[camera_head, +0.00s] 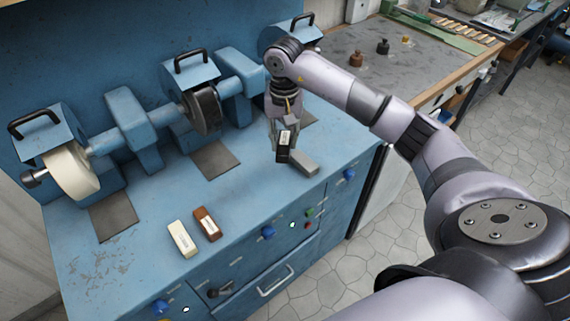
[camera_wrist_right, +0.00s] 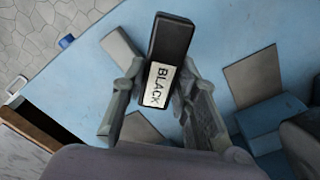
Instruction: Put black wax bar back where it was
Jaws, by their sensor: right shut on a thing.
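The black wax bar (camera_head: 283,150) is in my right gripper (camera_head: 283,131), near the right part of the blue bench top. In the right wrist view the bar (camera_wrist_right: 171,42) sits between the two fingers of the gripper (camera_wrist_right: 160,103), and its white label reads BLACK. The bar hangs steeply just behind a grey bar (camera_head: 303,166); I cannot tell whether its lower end touches the bench. The grey bar also shows in the right wrist view (camera_wrist_right: 122,47), beside the black one. My left gripper is in neither view.
A white bar (camera_head: 182,239) and a brown bar (camera_head: 207,224) lie side by side at the bench front. A blue polishing machine with wheels (camera_head: 205,108) runs along the back, with dark plates before it. Knobs line the front panel. The bench surface between the brown and grey bars is clear.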

